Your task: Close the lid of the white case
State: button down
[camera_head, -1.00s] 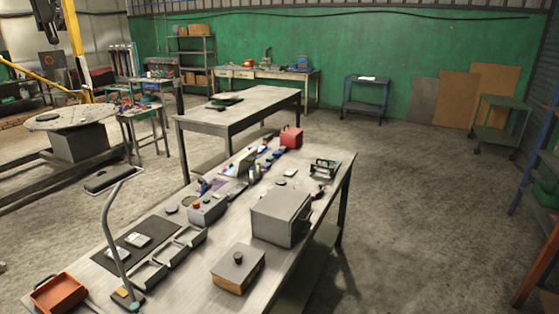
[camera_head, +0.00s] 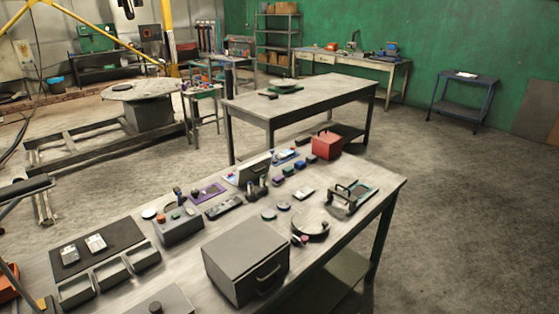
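A pale panel (camera_head: 253,168) stands tilted up near the middle of the near workbench. It looks like the raised lid of a small white case, but its lower part is partly hidden by small dark items in front, so the case body and hinge cannot be made out clearly. My gripper is not in view.
On the near workbench (camera_head: 330,262) stand a large grey box with a handle (camera_head: 245,262), a grey control box (camera_head: 180,226), a red box (camera_head: 327,146), a dark mat (camera_head: 92,246) and open grey bins (camera_head: 108,274). A lamp head (camera_head: 25,187) overhangs the left. Floor at right is clear.

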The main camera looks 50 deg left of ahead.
aim_at(246, 173)
jog(key=u, duration=0.35)
jog(key=i, duration=1.45)
jog(key=u, duration=1.65)
jog(key=i, duration=0.95)
jog(key=u, duration=1.1)
jog(key=i, duration=0.2)
jog(key=u, duration=0.1)
